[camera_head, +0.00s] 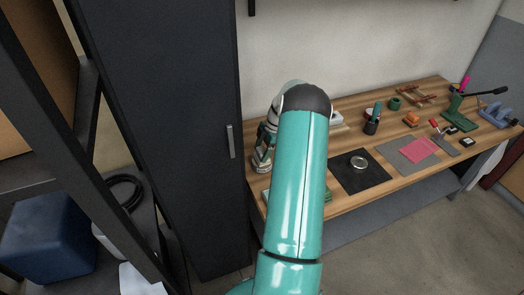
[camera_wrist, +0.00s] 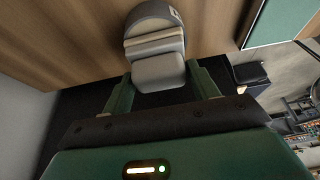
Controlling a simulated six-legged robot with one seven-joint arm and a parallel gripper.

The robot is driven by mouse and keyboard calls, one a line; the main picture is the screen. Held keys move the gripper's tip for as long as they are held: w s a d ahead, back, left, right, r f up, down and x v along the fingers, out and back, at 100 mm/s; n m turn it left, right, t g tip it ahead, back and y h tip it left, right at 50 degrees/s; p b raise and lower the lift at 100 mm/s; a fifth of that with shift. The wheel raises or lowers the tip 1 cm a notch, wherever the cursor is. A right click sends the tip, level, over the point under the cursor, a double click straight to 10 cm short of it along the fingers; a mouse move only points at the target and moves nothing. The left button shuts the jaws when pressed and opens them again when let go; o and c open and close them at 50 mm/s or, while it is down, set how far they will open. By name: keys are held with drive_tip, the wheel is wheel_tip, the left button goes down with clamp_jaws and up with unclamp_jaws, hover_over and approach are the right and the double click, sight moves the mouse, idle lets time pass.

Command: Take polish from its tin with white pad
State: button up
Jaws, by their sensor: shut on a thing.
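My gripper (camera_wrist: 160,86) shows in the wrist view, its two green fingers closed on the sides of a pale grey-white block, which looks like the white pad (camera_wrist: 158,72). Just beyond the pad is a rounded grey body with a pale strip and a small label; I cannot tell whether it is joined to the pad. In the head view my teal arm hides the gripper and the pad. A small round silver tin (camera_head: 358,163), probably the polish tin, sits on a black mat (camera_head: 349,181) on the wooden bench. Whether its lid is on is too small to tell.
The bench (camera_head: 341,203) also holds a pink cloth (camera_head: 412,150) on a grey mat, a dark pen cup (camera_head: 371,127), an orange block (camera_head: 411,119) and a green stand (camera_head: 459,119). A tall dark cabinet (camera_head: 170,120) stands left of the bench, a blue stool (camera_head: 45,238) farther left.

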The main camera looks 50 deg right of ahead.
sight(262, 150)
drive_tip(key=shift+r, duration=3.4)
